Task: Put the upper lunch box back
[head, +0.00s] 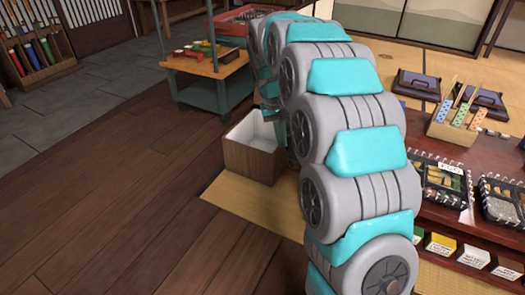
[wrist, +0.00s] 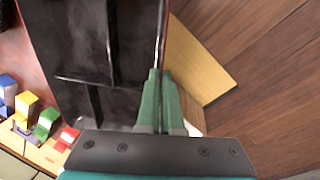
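In the wrist view a black lunch box (wrist: 70,40) with glossy, divided compartments fills the upper left; its compartments look empty. My gripper (wrist: 160,75) has its two green fingers close together on the box's right wall, which runs between them. The held box is hidden behind my arm in the head view, and I cannot tell whether it is lifted or resting. In the head view, a filled lunch box (head: 447,183) with a small white card and another filled box (head: 502,205) are on the low red-brown table (head: 432,222) at the right.
A wooden bin (head: 250,160) with a white interior stands on a straw mat (head: 240,206) left of my arm. A trolley (head: 207,85) is behind it. Coloured blocks (wrist: 28,103) line the table's side shelf. Dark wooden floor (head: 120,190) is clear at left.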

